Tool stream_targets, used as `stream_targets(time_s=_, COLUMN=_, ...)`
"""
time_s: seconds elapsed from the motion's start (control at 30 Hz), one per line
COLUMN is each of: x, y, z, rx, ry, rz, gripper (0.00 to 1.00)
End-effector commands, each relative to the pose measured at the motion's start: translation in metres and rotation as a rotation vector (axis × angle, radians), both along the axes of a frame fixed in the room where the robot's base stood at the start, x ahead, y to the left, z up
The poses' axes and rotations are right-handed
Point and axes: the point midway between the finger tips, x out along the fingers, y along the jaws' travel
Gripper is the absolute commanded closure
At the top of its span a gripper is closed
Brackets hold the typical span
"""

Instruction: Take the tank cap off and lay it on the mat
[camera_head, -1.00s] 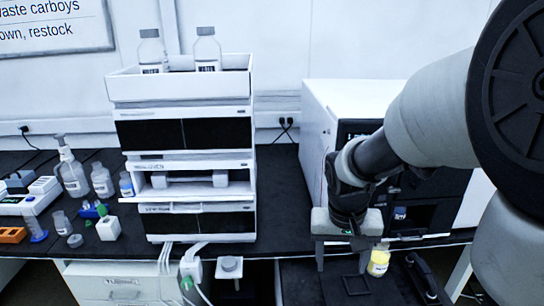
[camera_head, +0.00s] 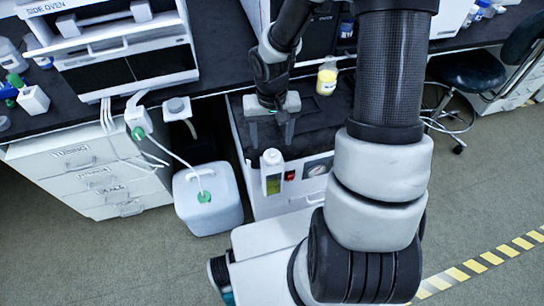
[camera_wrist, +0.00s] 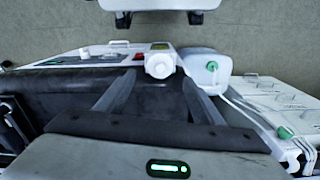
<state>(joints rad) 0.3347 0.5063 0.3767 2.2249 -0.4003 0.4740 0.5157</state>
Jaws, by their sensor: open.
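A narrow upright tank (camera_head: 272,180) with pale green liquid is at the front of a low unit, and a round white cap (camera_head: 272,157) is on its top. In the wrist view the cap (camera_wrist: 158,64) shows just beyond my fingertips, centred between them. My gripper (camera_head: 270,141) is open and empty, pointing down over the unit's dark top, close behind the cap and apart from it in the picture. The dark top (camera_head: 318,118) looks like a mat, but I cannot tell mat from lid; my gripper and arm hide part of it.
A jar with yellow contents (camera_head: 327,80) stands at the back of the dark top. A red switch (camera_head: 290,175) and a gauge are beside the tank. A white carboy (camera_head: 208,215) with a green cap and tubing stands on the floor to the left. A stool (camera_head: 470,75) is at right.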

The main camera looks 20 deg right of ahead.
Motion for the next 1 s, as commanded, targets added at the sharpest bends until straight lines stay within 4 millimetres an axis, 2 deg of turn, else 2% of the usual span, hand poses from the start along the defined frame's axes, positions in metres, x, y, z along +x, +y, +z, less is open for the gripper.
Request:
stream_targets(time_s=0.17, x=-0.002, y=0.0, z=-0.013, rx=0.0, ry=0.001, rz=0.0, gripper=0.39)
stream_targets(time_s=0.4, x=-0.007, y=0.001, z=-0.049, rx=0.0, ry=0.001, rz=0.001, gripper=0.39)
stream_targets(time_s=0.53, x=-0.006, y=0.001, z=-0.056, rx=0.0, ry=0.0, rz=0.0, gripper=0.39)
stream_targets(time_s=0.73, x=-0.006, y=0.001, z=-0.055, rx=0.0, ry=-0.001, rz=0.0, gripper=0.39)
stream_targets(time_s=0.77, x=-0.006, y=0.001, z=-0.055, rx=0.0, ry=-0.001, rz=0.0, gripper=0.4)
stream_targets(time_s=1.0, x=-0.006, y=0.001, z=-0.055, rx=0.0, ry=-0.001, rz=0.0, gripper=0.81)
